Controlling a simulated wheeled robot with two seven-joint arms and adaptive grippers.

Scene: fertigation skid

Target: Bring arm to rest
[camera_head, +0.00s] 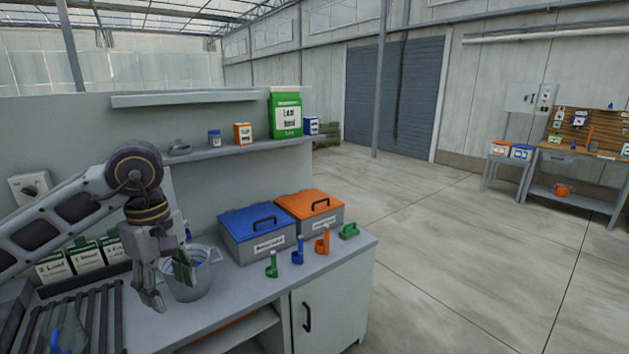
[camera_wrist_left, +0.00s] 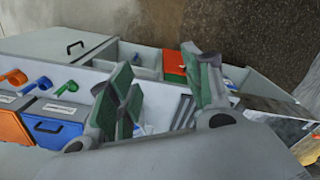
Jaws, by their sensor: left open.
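My left arm (camera_head: 65,215) comes in from the left over the bench. My left gripper (camera_head: 168,281) points down in front of a grey bucket (camera_head: 200,285). The gripper partly hides the bucket, and I cannot tell whether they touch. In the wrist view the two fingers of the left gripper (camera_wrist_left: 165,88) stand apart with nothing clear between them. My right gripper is not in view.
On the bench (camera_head: 235,311) stand a blue-lidded box (camera_head: 257,227), an orange-lidded box (camera_head: 312,207) and several small coloured scoops. White packets (camera_head: 87,258) and a slatted rack (camera_head: 90,320) lie left. A shelf (camera_head: 220,150) runs above. The floor at right is clear.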

